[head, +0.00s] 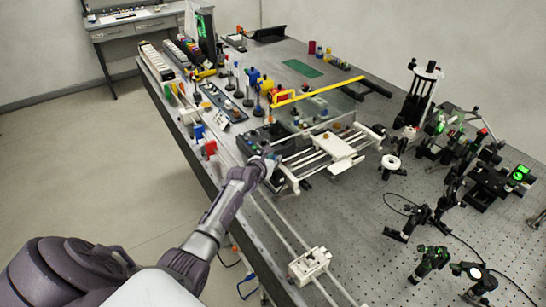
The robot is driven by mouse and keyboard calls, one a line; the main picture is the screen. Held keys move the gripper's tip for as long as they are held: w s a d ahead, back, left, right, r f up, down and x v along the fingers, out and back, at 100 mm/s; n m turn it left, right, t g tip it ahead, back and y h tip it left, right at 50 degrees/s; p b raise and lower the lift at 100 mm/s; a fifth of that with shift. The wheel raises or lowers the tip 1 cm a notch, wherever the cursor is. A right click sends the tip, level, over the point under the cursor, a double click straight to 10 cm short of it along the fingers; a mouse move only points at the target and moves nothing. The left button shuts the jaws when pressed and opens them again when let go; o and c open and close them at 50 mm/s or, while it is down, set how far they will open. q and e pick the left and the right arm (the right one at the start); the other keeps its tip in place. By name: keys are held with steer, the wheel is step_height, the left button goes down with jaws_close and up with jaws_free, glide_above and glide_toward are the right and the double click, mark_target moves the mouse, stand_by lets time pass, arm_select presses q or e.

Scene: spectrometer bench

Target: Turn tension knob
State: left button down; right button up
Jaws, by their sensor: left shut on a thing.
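My left arm reaches in from the lower left to the near edge of the bench. Its gripper (268,163) is at the left end of a white-railed mechanism (318,155) and is shut on a small part there. That part is mostly hidden by the gripper, and I cannot tell for sure that it is the tension knob. A white plate (335,146) sits across the mechanism's rails. A dark panel with small knobs (256,138) lies just behind the gripper. My right gripper is not in view.
A yellow bar (322,88) spans above the bench behind the mechanism. A white block (309,265) sits on long rails at the near edge. Black optical mounts (432,260) crowd the perforated right side. Several bottles and coloured items fill the far left. Floor is clear at left.

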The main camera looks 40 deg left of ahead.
arm_select(q)
steer(key=c, duration=1.3)
jaws_free()
steer(key=shift+s, duration=0.1)
steer(key=v, duration=1.2)
